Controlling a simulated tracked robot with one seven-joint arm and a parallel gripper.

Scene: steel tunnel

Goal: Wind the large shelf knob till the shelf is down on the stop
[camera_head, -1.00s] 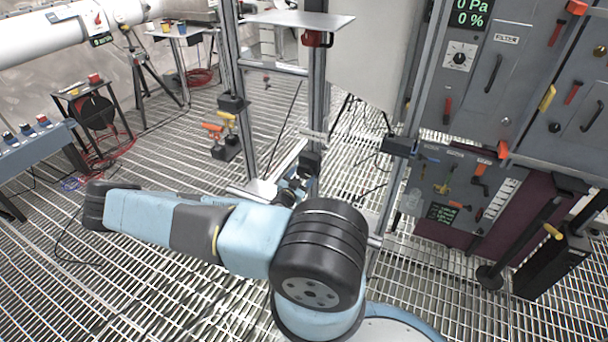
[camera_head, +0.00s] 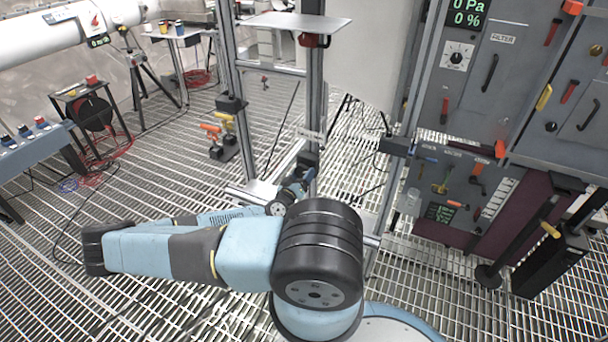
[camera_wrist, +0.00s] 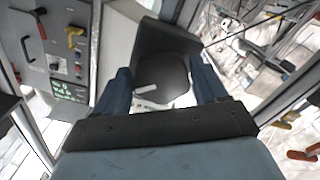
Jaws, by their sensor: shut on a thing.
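In the head view, a flat grey shelf plate (camera_head: 285,21) sits high on an upright metal frame, with a red part (camera_head: 314,40) under it. My gripper (camera_head: 294,188) is low at this frame, beside a dark block on the upright, and my arm partly hides it. In the wrist view, a large dark knob (camera_wrist: 162,76) fills the gap between the two blue fingers of my gripper (camera_wrist: 163,88), which is shut on it. A small pale bar shows on the knob's face. The stop cannot be made out for certain.
The frame's metal uprights (camera_head: 317,95) stand close to my gripper. A grey control panel (camera_head: 470,75) with handles is at right. Open grating floor lies between.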

